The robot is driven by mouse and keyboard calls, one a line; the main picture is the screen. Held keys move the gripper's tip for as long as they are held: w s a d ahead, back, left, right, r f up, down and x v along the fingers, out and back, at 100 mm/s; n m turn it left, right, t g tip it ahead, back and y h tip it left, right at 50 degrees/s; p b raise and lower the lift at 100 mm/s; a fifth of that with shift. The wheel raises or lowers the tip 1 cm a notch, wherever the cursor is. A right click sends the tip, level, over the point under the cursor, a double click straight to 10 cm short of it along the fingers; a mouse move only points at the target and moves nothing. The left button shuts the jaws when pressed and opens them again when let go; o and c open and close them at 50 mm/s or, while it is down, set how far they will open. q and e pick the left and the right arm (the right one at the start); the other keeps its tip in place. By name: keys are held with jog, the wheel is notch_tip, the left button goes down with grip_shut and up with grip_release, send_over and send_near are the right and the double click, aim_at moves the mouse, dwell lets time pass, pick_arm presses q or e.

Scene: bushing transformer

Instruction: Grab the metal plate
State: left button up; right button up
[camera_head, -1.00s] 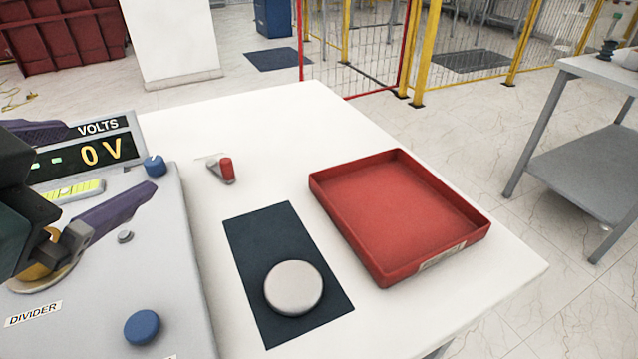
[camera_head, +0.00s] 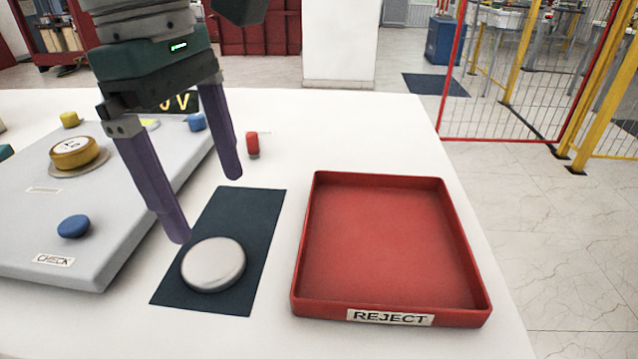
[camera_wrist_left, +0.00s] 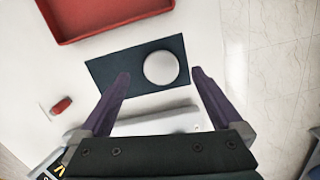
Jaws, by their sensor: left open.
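The metal plate (camera_head: 213,264), a round pale grey disc, lies flat on a dark blue mat (camera_head: 262,215) on the white table. It also shows in the left wrist view (camera_wrist_left: 160,68), between and beyond my fingertips. My left gripper (camera_head: 207,208) is open and empty, with its purple fingers pointing down above the mat. One fingertip appears close to the plate's upper left edge in the head view; I cannot tell its height. In the left wrist view the gripper (camera_wrist_left: 159,73) has its fingers spread on either side of the plate. My right gripper is not in view.
A red tray (camera_head: 392,319) labelled REJECT stands right of the mat. A grey panel (camera_head: 110,225) with a blue knob (camera_head: 74,226) and a brass knob (camera_head: 75,153) is at left. A small red piece (camera_head: 253,143) stands behind the mat.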

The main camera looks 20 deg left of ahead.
aim_at(211, 258)
pick_arm(q)
jog(key=shift+y, duration=0.6)
jog(key=a+f, duration=0.2)
jog(key=f, duration=0.1)
jog(key=shift+s+a+f, duration=0.1)
jog(key=shift+a+f, duration=0.15)
jog(key=shift+a, duration=0.05)
jog(key=f, duration=0.6)
jog(key=shift+d+f+p, duration=0.1)
jog(key=shift+d+p, duration=0.2)
jog(key=shift+d, duration=0.1)
jog(key=c, duration=1.2)
jog(key=shift+c, duration=0.3)
